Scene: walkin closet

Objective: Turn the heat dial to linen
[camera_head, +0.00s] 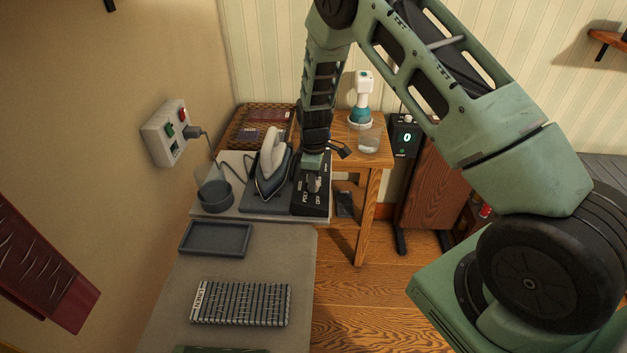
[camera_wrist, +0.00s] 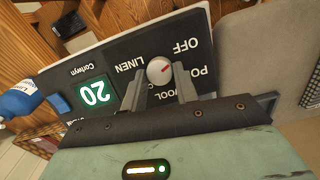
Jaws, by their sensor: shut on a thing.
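The heat dial (camera_wrist: 153,68) is a small pale round knob with a red mark, on a dark control panel (camera_wrist: 125,50). The panel is labelled OFF, POLY, WOOL and LINEN, and the lettering looks upside down in the wrist view. The red mark points right and slightly up, roughly between OFF and POLY, away from LINEN. My gripper (camera_wrist: 163,82) is shut on the dial, one finger on each side. In the head view, my gripper (camera_head: 316,180) reaches down onto the panel (camera_head: 299,205), beside a white-handled iron (camera_head: 268,177), and mostly hides the dial.
A grey cup (camera_head: 215,196) stands left of the iron. A wall socket (camera_head: 165,132) holds a plug.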

